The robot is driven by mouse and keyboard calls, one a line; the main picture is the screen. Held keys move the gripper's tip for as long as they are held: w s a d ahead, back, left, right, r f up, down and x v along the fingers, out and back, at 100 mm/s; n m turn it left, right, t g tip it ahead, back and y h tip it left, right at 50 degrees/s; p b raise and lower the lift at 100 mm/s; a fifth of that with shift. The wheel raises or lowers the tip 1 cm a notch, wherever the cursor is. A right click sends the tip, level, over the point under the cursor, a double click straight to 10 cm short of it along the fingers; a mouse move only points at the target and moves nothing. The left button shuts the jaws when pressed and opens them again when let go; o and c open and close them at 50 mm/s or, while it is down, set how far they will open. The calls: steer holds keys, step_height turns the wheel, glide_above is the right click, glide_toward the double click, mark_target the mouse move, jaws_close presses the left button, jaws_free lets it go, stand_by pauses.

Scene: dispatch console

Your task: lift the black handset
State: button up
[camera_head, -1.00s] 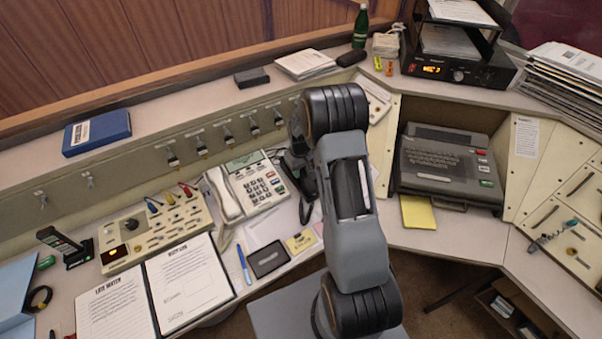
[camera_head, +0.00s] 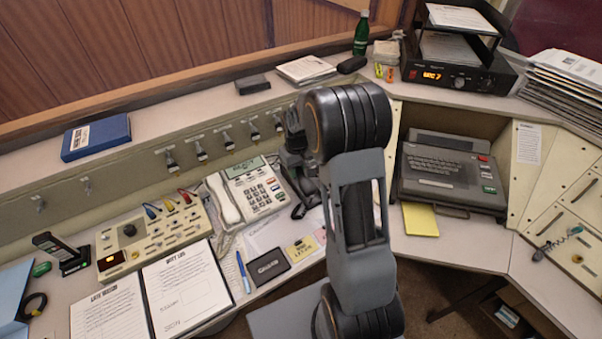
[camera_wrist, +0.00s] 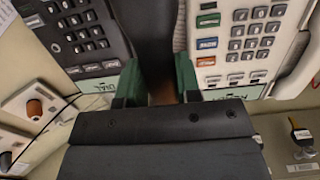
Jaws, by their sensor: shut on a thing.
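The black handset (camera_wrist: 147,35) runs up the middle of the wrist view, between the two green finger pads of my gripper (camera_wrist: 158,80). The gripper is shut on it. Below it at left is the dark keypad of the black phone (camera_wrist: 85,30), with the handset apart from the keys. In the head view my arm covers much of the black phone (camera_head: 303,176), and a dark shape above it, beside my wrist, is hard to tell apart from the gripper. The far end of the handset is out of the wrist view.
A white phone (camera_head: 247,194) stands close on the left of the black one; it also shows at right in the wrist view (camera_wrist: 240,45). Key switches (camera_head: 228,140) line the panel behind. A keyboard terminal (camera_head: 447,172) stands to the right.

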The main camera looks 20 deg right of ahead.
steer(key=s+a+r+p, duration=0.3)
steer(key=s+a+r, duration=0.4)
steer(key=r, duration=0.3)
steer(key=shift+s+r, duration=0.2)
steer(key=shift+r, duration=0.2)
steer(key=shift+a+f, duration=0.1)
